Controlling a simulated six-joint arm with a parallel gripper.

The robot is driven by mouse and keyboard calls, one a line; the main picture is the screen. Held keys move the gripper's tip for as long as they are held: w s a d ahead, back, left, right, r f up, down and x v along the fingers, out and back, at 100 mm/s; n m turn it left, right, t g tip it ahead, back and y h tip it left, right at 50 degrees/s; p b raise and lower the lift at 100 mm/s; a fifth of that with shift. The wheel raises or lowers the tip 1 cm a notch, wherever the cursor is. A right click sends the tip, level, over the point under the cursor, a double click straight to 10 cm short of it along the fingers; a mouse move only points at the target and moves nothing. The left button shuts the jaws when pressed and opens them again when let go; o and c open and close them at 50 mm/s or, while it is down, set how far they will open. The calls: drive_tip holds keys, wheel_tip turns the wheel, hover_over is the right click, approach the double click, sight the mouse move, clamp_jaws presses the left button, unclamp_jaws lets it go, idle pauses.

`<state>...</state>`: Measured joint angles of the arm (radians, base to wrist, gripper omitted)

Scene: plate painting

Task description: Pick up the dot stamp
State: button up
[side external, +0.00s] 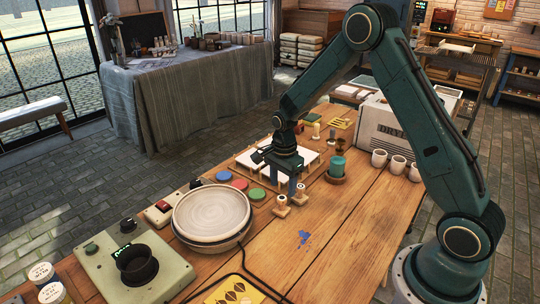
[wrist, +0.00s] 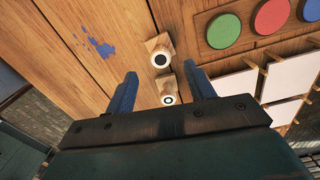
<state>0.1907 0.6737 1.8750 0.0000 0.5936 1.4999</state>
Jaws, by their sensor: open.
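Two small wooden stamps stand close together on the table: a nearer one (side external: 281,207) and one just beyond it (side external: 299,197). In the wrist view, the upper stamp (wrist: 160,53) has a white disc with a dark rim on top. The lower stamp (wrist: 168,92) has a white top with a small dark spot and looks like the dot stamp. My gripper (side external: 293,190) is open and low over the stamps. In the wrist view its blue fingers (wrist: 160,72) are apart, with the lower stamp seen between them. I cannot tell whether they touch it.
Blue, red and green (side external: 257,194) paint pads lie left of the stamps. White tiles on a wooden rack (side external: 245,160) lie behind. A plate (side external: 212,213) sits front left. A green jar (side external: 337,167) stands right. A blue smear (side external: 304,238) marks otherwise clear wood in front.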

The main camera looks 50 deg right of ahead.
sight(282, 198)
drive_tip(key=shift+f, duration=0.7)
drive_tip(key=shift+w+f, duration=0.1)
drive_tip(key=shift+f, duration=2.5)
drive_tip(key=shift+c, duration=0.4)
drive_tip(key=c, duration=1)
